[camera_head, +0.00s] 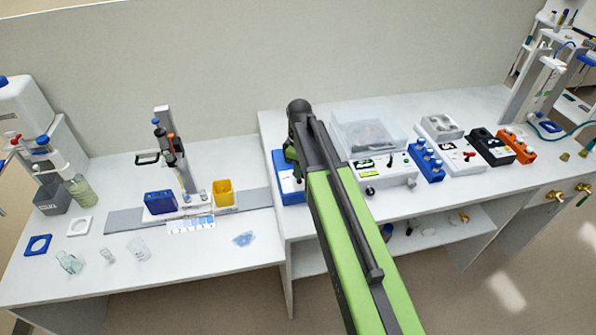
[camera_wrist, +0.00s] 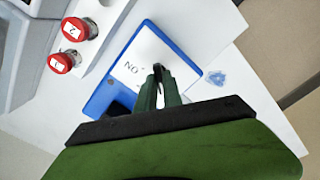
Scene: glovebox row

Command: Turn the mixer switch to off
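A box with a blue frame and a white face (camera_wrist: 140,65) lies under my gripper in the wrist view. Its printed label shows upside down and looks like "ON". In the head view the box (camera_head: 287,178) stands at the left end of the right bench, partly hidden by my arm. My gripper (camera_wrist: 161,72) points down at the white face with its two fingers close together. Its tips are at or just above the face; I cannot tell whether they touch. No switch lever shows clearly; the fingers cover part of the face. In the head view my gripper is mostly hidden behind my arm.
Two red knobs (camera_wrist: 66,46) on a white device are beside the box in the wrist view. A clear-lidded white device (camera_head: 385,165) and a blue rack (camera_head: 425,160) stand to the right. The lower left bench (camera_head: 210,262) has an open front area.

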